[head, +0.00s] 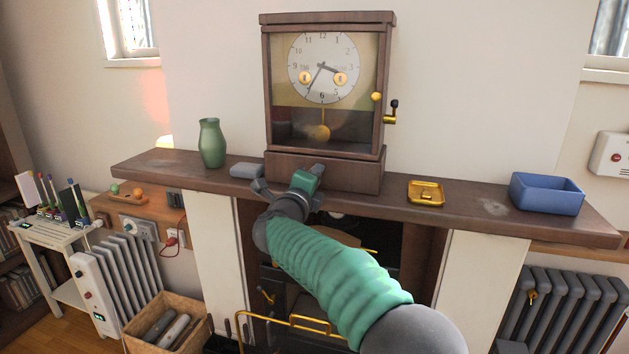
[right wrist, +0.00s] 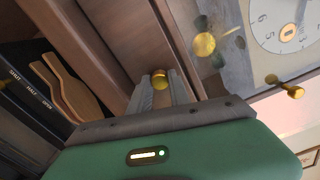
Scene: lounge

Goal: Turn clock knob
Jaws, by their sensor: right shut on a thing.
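The brown wooden clock (head: 323,17) stands on the mantel shelf. It has a white dial (head: 324,55), a gold pendulum (head: 321,132), a small gold knob (head: 376,97) on the front frame's right edge and a crank (head: 390,118) on its right side. My right gripper (head: 290,184) is at the lower left of the clock's base. In the right wrist view its two fingers close on a small gold knob (right wrist: 160,77) at the base. The head view hides that knob behind the gripper. The pendulum also shows in the right wrist view (right wrist: 204,43). My left gripper is out of view.
The mantel shelf (head: 480,200) carries a green vase (head: 211,143), a small grey item (head: 247,170), a gold tray (head: 426,193) and a blue box (head: 546,193). The fireplace opening with brass rails (head: 300,322) is below my arm.

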